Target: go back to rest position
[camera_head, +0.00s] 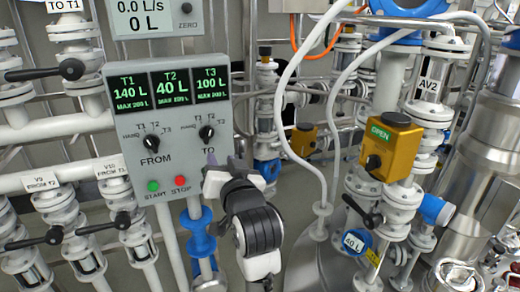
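My gripper (224,161) is in front of the lower right part of a grey control panel (120,112). Its two purple fingertips stand apart with nothing visible between them. They are just below the TO knob (206,133) and look apart from it, though the depth gap is hard to judge. My white and black arm comes up from the bottom middle of the picture. The FROM knob (151,142) is to the left. The green START button (153,186) and red STOP button (180,181) are to the left of the gripper and uncovered.
The panel display reads T1 140 L, T2 40 L, T3 100 L. A flow meter (150,20) above reads 0.0 L/s. Valves with black handles (45,73) and pipes fill the left. A yellow valve box (393,143) marked OPEN, hoses and steel tanks (485,160) crowd the right.

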